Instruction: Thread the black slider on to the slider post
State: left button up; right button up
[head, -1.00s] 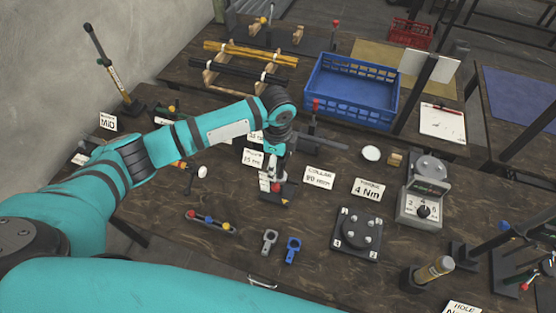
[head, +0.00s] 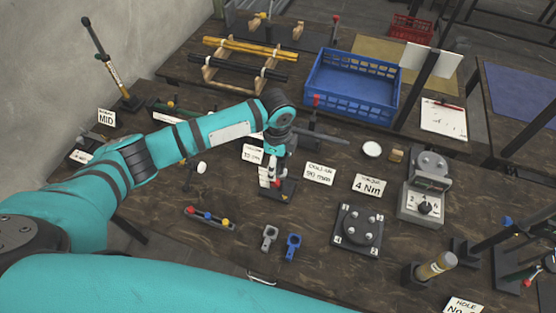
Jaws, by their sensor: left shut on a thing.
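My left gripper (head: 271,176) points down at the middle of the table and is shut. The black slider is mostly hidden between its fingers, too small to make out clearly. Right under the gripper a small dark base (head: 286,191) with a yellow mark stands on the table, with a white upright part (head: 264,177) and a red spot beside it. I take this as the slider post; its top is covered by the gripper. Whether the slider is around the post or just above it, I cannot tell. My right gripper is not in view.
Signs (head: 320,172) stand right of the gripper. In front lie a grey clamp-like part (head: 269,238), a blue one (head: 293,246) and a strip with coloured knobs (head: 209,217). A round plate fixture (head: 357,230) and a dial unit (head: 423,205) stand right. A blue crate (head: 350,87) is behind.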

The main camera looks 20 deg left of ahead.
aim_at(278, 171)
pick_arm(q)
jog(key=shift+f+b, duration=1.1)
jog(key=shift+f, duration=1.15)
jog(key=o, duration=1)
notch_tip(278, 171, up, 12)
jog(key=shift+s, duration=0.15)
jog(key=shift+f, duration=0.1)
